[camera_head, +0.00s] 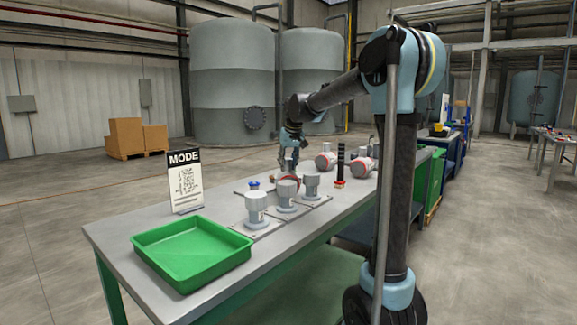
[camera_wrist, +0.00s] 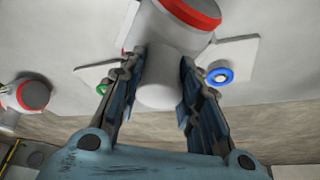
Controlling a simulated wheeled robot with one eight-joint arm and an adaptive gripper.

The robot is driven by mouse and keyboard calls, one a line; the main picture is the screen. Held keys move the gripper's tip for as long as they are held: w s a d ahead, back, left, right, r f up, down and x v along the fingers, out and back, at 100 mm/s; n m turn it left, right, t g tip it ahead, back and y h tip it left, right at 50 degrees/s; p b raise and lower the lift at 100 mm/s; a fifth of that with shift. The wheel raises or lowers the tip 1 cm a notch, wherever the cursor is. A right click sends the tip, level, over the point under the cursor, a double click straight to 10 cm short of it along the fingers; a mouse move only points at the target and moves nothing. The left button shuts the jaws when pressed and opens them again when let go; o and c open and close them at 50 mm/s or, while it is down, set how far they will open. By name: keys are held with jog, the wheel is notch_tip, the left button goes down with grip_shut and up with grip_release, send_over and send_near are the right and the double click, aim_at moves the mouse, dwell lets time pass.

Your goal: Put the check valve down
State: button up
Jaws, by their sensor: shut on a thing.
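The check valve (camera_wrist: 172,45) is a pale grey body with a red ring and a round grey stub, seen close up in the wrist view. My gripper (camera_wrist: 165,75) is shut on the stub, one finger on each side. In the head view my gripper (camera_head: 290,161) points down over the far part of the table, behind a row of grey upright fittings. A red-ringed part of the valve shows just below it there (camera_head: 289,179), largely hidden. I cannot tell whether the valve touches the table.
The grey table (camera_head: 130,228) carries a green tray (camera_head: 190,268) and a MODE sign (camera_head: 186,182) at the near left. Grey upright fittings (camera_head: 256,205) on plates stand mid-table. Two red-ringed valves (camera_head: 325,160) (camera_head: 361,166) lie right of my gripper. A blue-ringed part (camera_wrist: 220,75) is close by.

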jog(key=o, duration=1.2)
jog(key=shift+r, duration=0.1)
jog(key=v, duration=1.2)
